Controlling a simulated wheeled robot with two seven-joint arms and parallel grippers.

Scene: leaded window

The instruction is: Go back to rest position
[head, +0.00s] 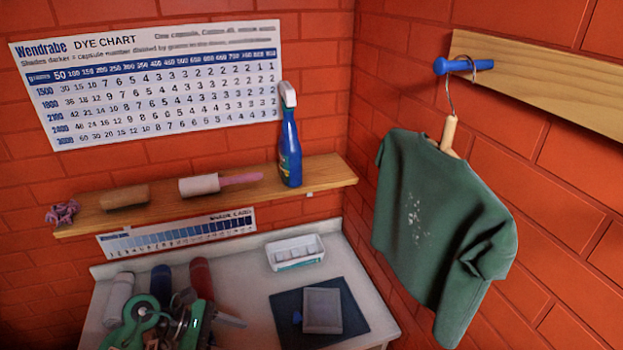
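A green T-shirt (432,215) hangs on a hanger (449,130) from a blue peg (464,66) on the right wall. It has pale specks on its front. A blue spray bottle (290,145) with a white head stands upright on the wooden shelf (325,174).
A brush (125,197) and a roller (199,185) lie on the shelf.

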